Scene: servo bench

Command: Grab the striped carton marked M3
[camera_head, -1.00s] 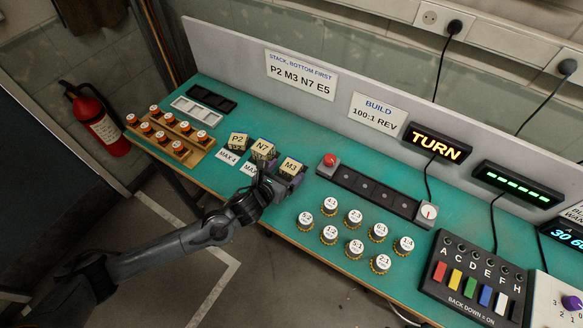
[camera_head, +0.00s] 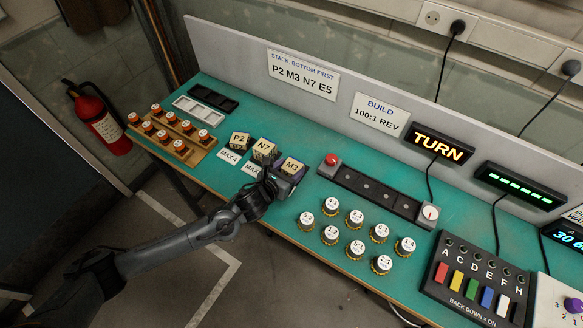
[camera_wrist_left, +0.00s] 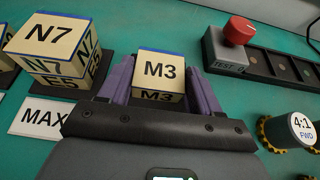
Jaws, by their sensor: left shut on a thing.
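The M3 carton (camera_head: 292,166) is a cream box with black lettering and a blue edge at its back top. In the left wrist view the M3 carton (camera_wrist_left: 161,70) sits between the two purple fingers of my left gripper (camera_wrist_left: 160,88). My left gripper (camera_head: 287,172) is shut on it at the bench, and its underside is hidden. The N7 carton (camera_head: 264,147) stands just to the left, on top of a carton marked E5 (camera_wrist_left: 62,82). The P2 carton (camera_head: 239,139) stands farther left. My right gripper is not in view.
White MAX cards (camera_head: 229,156) lie in front of the cartons. Several gold-rimmed gears (camera_head: 331,206) stand in front of that strip. A sign (camera_head: 302,74) reads stack, bottom first, P2 M3 N7 E5.

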